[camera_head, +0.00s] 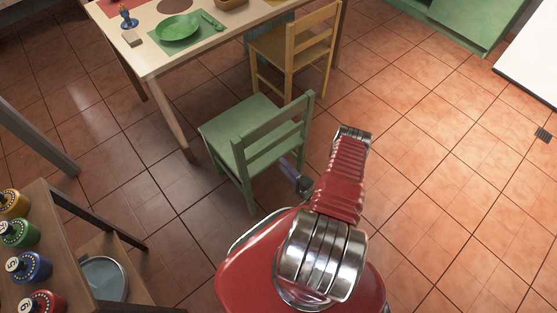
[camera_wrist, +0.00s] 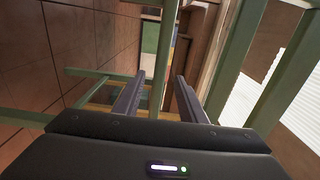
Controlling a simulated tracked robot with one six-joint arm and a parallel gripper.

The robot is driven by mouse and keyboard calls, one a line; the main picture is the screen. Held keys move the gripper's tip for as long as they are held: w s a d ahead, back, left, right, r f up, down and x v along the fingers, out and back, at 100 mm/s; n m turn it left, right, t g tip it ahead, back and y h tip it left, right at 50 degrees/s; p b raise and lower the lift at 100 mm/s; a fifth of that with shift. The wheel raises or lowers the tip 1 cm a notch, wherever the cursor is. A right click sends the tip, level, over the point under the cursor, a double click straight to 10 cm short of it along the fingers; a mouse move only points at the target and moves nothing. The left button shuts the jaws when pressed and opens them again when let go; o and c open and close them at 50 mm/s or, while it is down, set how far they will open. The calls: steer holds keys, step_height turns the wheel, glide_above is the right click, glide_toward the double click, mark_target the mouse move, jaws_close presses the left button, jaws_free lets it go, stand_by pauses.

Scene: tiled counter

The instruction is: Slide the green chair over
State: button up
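The green chair (camera_head: 238,127) stands on the floor near the table's front corner, its back toward my arm. My gripper (camera_head: 290,168) is low beside the chair's right rear side, partly hidden by it in the head view. In the wrist view my gripper (camera_wrist: 160,98) is open, its two dark fingers spread apart. An upright green bar (camera_wrist: 163,60) of the chair shows in the gap between the fingers, with space visible on both sides. I cannot tell how deep it lies between them. Other green chair bars (camera_wrist: 238,55) cross the right and left of that view.
The wooden table (camera_head: 150,62) with a green plate (camera_head: 178,27) stands behind the chair. A yellow chair (camera_head: 290,50) stands just beyond it to the right. A shelf with several paint jars (camera_head: 30,268) is at the left. The tiled floor at right is clear.

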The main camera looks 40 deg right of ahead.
mark_target(276, 159)
steer(key=w, duration=0.6)
steer(key=shift+c, duration=0.7)
jaws_close()
stand_by(0.7)
